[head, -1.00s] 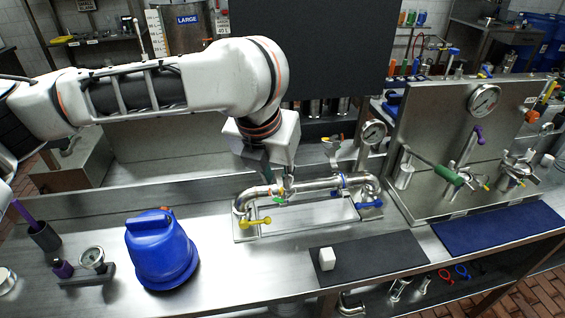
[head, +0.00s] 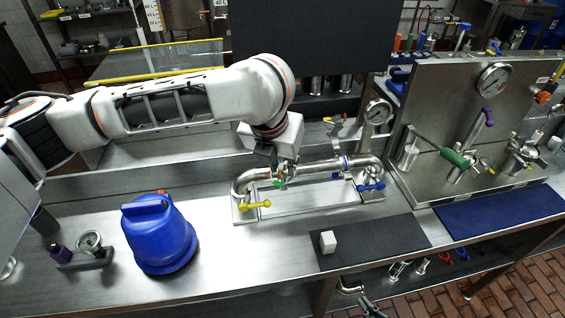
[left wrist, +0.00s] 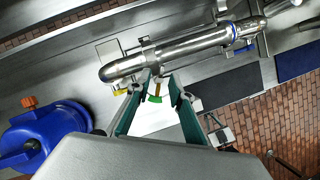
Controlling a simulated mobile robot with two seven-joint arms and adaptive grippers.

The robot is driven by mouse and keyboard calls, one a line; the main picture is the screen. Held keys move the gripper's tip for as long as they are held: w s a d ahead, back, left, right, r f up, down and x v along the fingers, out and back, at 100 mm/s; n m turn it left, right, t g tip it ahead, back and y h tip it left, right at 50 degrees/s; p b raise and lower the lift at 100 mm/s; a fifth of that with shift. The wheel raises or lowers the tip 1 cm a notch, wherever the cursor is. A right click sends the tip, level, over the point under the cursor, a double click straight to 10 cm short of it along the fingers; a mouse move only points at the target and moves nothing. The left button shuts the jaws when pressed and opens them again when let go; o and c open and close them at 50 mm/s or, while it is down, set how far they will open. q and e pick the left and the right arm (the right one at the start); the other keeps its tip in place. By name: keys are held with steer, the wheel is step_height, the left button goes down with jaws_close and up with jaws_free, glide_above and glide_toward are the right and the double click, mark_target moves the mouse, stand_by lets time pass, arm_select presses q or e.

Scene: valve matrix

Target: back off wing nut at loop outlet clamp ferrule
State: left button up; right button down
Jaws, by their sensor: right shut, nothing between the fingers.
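The steel pipe loop (head: 318,170) lies across its metal plate on the bench, with a yellow valve handle (head: 256,205) at its left end and a blue one (head: 371,186) at its right. My left gripper (head: 279,178) is over the loop's left part. In the left wrist view its two fingers (left wrist: 156,86) are apart, with a small green wing-like part (left wrist: 155,99) between them below the pipe. Contact cannot be told. A dark blue part (head: 338,175) hangs by the blue ring on the right.
A blue container (head: 158,237) stands left of the loop, beside a small gauge (head: 88,242). A black mat (head: 385,241) with a white block (head: 327,242) lies in front. An upright steel panel (head: 440,150) with gauge and valves stands right. Bench front is mostly clear.

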arm_select(q)
jaws_close()
steer(key=shift+n, duration=0.3)
steer(key=n+y, duration=0.2)
steer(key=n, duration=0.3)
steer(key=shift+d+r, duration=0.1)
steer(key=shift+d, duration=0.05)
steer(key=n+y, duration=0.1)
steer(key=n, duration=0.2)
steer(key=n+y, duration=0.1)
steer(key=n, duration=0.1)
steer(key=shift+w+d+n+g, duration=0.1)
steer(key=shift+d+n+g, duration=0.05)
steer(key=shift+n+g, duration=0.2)
steer(key=n+g+y, duration=0.1)
steer(key=n, duration=0.2)
steer(key=n+g, duration=0.1)
steer(key=n, duration=0.2)
steer(key=shift+w+d+n+y, duration=0.15)
steer(key=shift+n+y, duration=0.1)
steer(key=shift+y, duration=0.15)
steer(key=n+g, duration=0.2)
steer(key=n, duration=0.3)
steer(key=shift+w+n, duration=0.1)
steer(key=shift+n, duration=0.2)
